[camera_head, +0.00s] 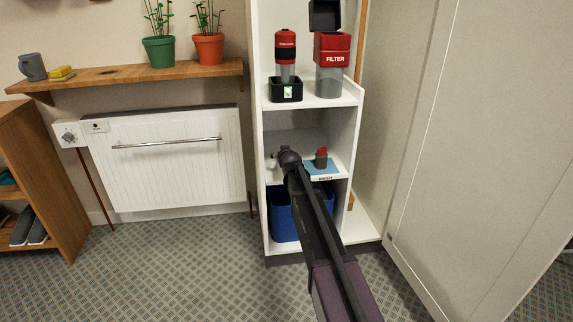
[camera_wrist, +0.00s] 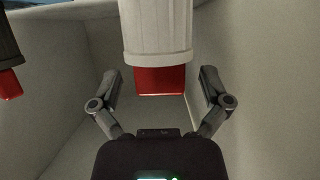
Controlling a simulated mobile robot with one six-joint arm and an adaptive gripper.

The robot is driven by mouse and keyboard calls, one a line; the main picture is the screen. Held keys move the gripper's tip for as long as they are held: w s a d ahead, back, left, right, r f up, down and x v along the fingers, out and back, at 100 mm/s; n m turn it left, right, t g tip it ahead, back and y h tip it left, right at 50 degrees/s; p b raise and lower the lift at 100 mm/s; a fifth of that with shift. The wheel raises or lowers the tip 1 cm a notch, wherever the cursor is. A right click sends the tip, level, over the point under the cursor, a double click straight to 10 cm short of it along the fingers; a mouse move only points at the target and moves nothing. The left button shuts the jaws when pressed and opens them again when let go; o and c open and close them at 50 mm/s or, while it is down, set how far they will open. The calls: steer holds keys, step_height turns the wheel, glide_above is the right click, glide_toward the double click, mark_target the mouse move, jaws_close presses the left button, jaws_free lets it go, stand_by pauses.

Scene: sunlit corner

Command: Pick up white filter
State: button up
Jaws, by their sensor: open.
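The white filter (camera_wrist: 157,28) fills the top middle of the wrist view, a ribbed white cylinder with a red end facing the space between my fingers. My gripper (camera_wrist: 158,80) is open, one finger to each side of the red end, with gaps visible on both sides. In the head view my gripper (camera_head: 289,157) reaches into the middle shelf compartment. A small white piece (camera_head: 271,163), likely the filter, shows just left of it, mostly hidden behind the gripper.
A dark filter with a red end (camera_head: 321,158) stands on a blue mat (camera_head: 313,170) to the right; it also shows in the wrist view (camera_wrist: 10,60). Cabinet walls (camera_head: 356,130) and an upper shelf bound the compartment. A blue bin (camera_head: 282,215) sits below.

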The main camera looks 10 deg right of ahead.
steer(key=c, duration=1.2)
steer(key=shift+o, duration=0.2)
steer(key=shift+r, duration=0.15)
step_height(320, 180, up, 3)
steer(key=p, duration=0.3)
steer(key=shift+r+p, duration=0.2)
steer(key=shift+p, duration=0.15)
steer(key=s+d+r+p, duration=0.1)
steer(key=s+d, duration=0.1)
steer(key=s, duration=1.3)
steer(key=shift+s+d+r, duration=0.15)
steer(key=shift+s+d, duration=0.2)
steer(key=shift+d, duration=0.05)
